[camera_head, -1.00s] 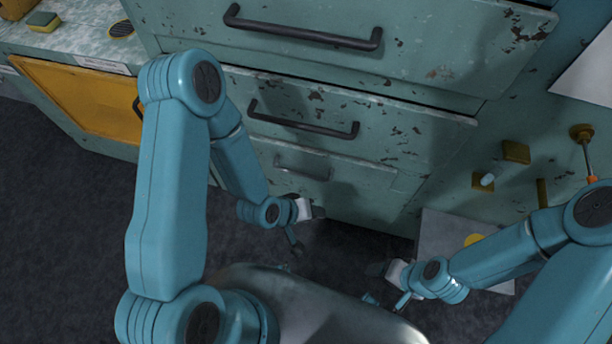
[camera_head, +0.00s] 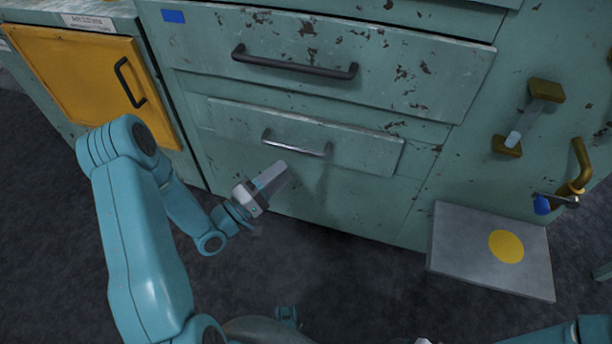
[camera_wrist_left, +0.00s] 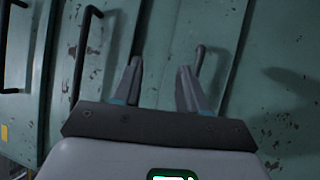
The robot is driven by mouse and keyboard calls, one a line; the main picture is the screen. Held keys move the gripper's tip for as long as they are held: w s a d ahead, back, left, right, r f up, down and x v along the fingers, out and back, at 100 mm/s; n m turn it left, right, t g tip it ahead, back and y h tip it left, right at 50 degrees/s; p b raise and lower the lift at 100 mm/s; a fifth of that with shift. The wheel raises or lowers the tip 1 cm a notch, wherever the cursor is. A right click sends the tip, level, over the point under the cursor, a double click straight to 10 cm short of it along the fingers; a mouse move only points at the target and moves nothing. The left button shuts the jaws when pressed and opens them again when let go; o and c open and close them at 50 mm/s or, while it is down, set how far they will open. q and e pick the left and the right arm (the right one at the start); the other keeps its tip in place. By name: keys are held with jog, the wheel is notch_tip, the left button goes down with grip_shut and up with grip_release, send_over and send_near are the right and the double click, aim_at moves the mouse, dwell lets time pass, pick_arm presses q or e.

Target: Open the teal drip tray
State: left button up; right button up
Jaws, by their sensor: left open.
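The teal drip tray (camera_head: 365,150) is the low, shallow teal front with a silver bar handle (camera_head: 297,147) in the head view.
A teal drawer with a dark handle (camera_head: 294,66) is above the tray. A yellow door (camera_head: 85,80) with a dark handle is at the left. A grey slab (camera_head: 465,250) with a yellow disc lies at the right, below brass fittings (camera_head: 580,170). The dark floor before the cabinet is clear.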

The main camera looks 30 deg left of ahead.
aim_at(295, 147)
pick_arm(q)
jog(key=s+a+f+n+y+b, duration=0.2)
jog(key=s+a+f+y+b, duration=0.15)
jog(key=a+f, duration=0.35)
jog(key=b+x, duration=0.3)
jog(key=x, duration=1.4)
jog(key=shift+d+f+b, duration=0.2)
jog(key=shift+b, duration=0.2)
pick_arm(e)
notch_tip(295, 147, down, 9)
jog(key=shift+w+d, duration=0.3)
jog(key=shift+d, duration=0.1)
jog(key=shift+f, duration=0.1)
pick_arm(q)
grip_shut()
